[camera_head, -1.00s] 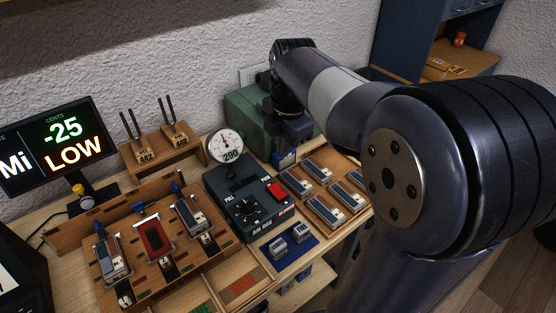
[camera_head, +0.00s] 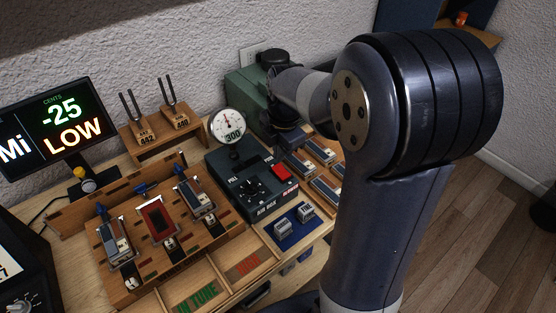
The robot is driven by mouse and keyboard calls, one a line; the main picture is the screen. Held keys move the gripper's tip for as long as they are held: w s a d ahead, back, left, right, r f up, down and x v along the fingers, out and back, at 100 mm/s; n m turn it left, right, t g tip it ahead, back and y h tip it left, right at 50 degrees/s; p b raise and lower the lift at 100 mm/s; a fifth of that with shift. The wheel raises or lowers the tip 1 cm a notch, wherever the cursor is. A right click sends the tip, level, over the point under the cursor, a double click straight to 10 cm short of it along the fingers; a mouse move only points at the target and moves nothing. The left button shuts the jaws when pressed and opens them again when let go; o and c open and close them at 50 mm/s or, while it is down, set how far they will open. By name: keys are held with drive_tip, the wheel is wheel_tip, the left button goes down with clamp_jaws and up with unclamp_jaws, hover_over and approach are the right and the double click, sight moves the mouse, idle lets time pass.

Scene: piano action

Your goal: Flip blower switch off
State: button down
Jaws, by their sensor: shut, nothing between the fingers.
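The dark air box (camera_head: 240,190) stands at the middle of the bench. Its red blower switch (camera_head: 281,173) is at the box's right side, above a small red label. I cannot tell the switch's tilt. The round gauge (camera_head: 227,127) behind the box reads 300. My gripper (camera_head: 293,149) points down just behind and right of the red switch, apart from it as far as I can see. It is shut and empty, and its fingertips are small and partly hidden by dark parts of my arm.
Several reed blocks (camera_head: 318,150) lie on a wooden tray right of the box. Two small blocks (camera_head: 283,229) sit on a blue mat in front. Tuning forks (camera_head: 172,98) stand behind, and a green case (camera_head: 246,90) is at the back. A screen (camera_head: 55,137) shows -25 LOW.

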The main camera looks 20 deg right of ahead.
sight(278, 169)
drive_tip(key=shift+w+a+f, duration=0.1)
drive_tip(key=shift+w+f, duration=0.05)
drive_tip(key=shift+f, duration=0.9)
drive_tip(key=shift+w+f, duration=0.1)
drive_tip(key=shift+f, duration=0.9)
drive_tip(key=shift+f, duration=0.3)
drive_tip(key=shift+r, duration=0.15)
drive_tip(key=shift+s, duration=0.2)
drive_tip(key=shift+s+d+r, duration=0.15)
drive_tip(key=shift+s+d, duration=0.15)
drive_tip(key=shift+s, duration=0.2)
